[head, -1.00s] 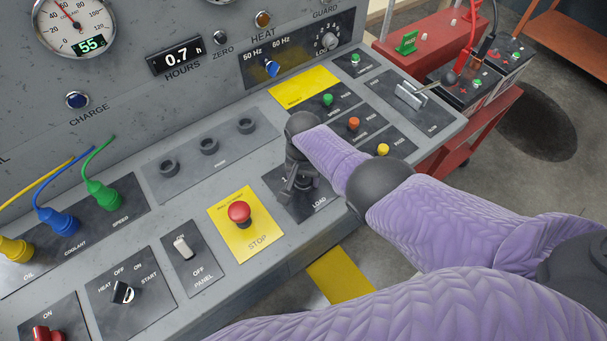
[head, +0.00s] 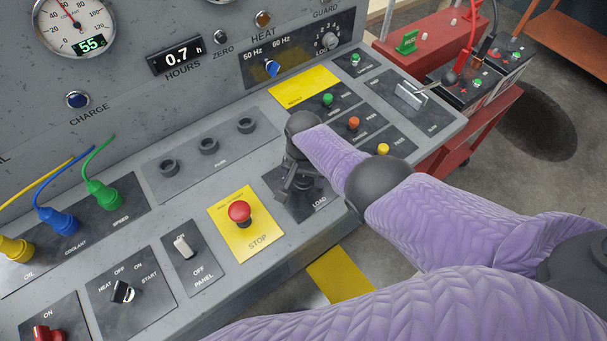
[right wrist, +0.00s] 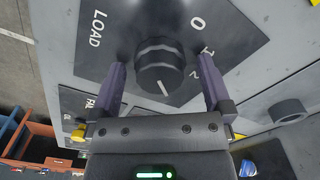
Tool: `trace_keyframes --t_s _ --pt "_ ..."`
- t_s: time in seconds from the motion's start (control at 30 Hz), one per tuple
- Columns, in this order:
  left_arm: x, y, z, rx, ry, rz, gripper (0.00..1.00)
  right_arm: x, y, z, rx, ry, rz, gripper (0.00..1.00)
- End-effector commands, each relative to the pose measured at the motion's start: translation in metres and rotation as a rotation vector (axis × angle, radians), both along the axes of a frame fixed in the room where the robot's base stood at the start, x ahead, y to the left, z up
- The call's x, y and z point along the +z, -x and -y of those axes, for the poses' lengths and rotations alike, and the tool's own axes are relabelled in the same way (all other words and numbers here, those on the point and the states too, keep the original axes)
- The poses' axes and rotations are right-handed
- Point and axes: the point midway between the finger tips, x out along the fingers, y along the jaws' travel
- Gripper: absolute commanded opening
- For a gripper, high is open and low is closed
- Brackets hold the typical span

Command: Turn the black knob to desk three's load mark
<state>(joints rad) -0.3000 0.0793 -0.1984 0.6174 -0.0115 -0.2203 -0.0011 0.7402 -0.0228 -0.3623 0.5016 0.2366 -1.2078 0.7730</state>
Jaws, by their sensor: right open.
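The black knob (right wrist: 160,65) sits on the dark LOAD panel (right wrist: 92,40) of the grey desk. In the right wrist view its white pointer line faces down and slightly right. The numerals 0, 1 and 2 show to the right of it; any further mark is hidden by a finger. My right gripper (right wrist: 161,82) is open, with one finger on each side of the knob and a gap visible at both sides. In the head view my right gripper (head: 302,184) is over the LOAD panel (head: 318,203) and mostly hides the knob. My left gripper is out of view.
A red STOP button (head: 239,212) on a yellow plate is just left of the LOAD panel. Green (head: 327,99), orange (head: 353,123) and yellow (head: 383,149) buttons are behind and right. A red cart (head: 440,140) stands at the right.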

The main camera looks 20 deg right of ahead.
Motion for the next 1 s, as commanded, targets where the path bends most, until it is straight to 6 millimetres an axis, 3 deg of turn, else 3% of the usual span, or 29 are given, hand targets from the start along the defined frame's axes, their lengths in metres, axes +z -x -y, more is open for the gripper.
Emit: trace_keyframes --t_s 0.13,0.3,0.5,1.0 --pt "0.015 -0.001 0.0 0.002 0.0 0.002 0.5 0.017 0.0 0.0 0.0 -0.001 0.002 1.0" --pt "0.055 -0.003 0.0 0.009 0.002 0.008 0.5 0.066 -0.001 0.0 0.0 0.0 0.004 1.0" --pt "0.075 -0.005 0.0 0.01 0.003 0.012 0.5 0.097 0.0 0.0 -0.001 0.0 0.001 1.0" --pt "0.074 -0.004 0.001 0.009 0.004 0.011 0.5 0.099 0.0 0.0 0.001 0.0 0.0 1.0"
